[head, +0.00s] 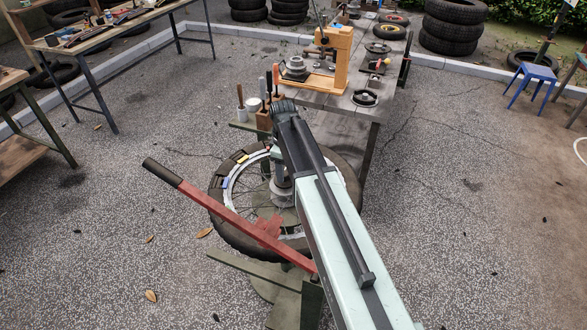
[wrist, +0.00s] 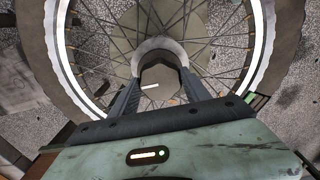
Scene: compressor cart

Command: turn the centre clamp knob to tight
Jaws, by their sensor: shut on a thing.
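The centre clamp knob (wrist: 163,76) is a dark, faceted knob with a short white mark on its face, seen in the wrist view. It sits in the middle of a spoked wheel, in front of a pale grey round collar (wrist: 157,46). My gripper (wrist: 160,84) has one dark finger on each side of the knob and is shut on it. The wheel (head: 231,231) lies flat on a green stand in the head view. There my arm's end is over the wheel's centre and hides the knob and fingertips. A grey clamp part (head: 281,190) shows beside my arm.
A red lever (head: 222,216) with a black grip crosses above the wheel's left side. A workbench (head: 345,110) with a wooden press frame (head: 340,55) and tools stands just beyond the wheel. Open paving lies left and right. Tyres (head: 455,25) are stacked at the back.

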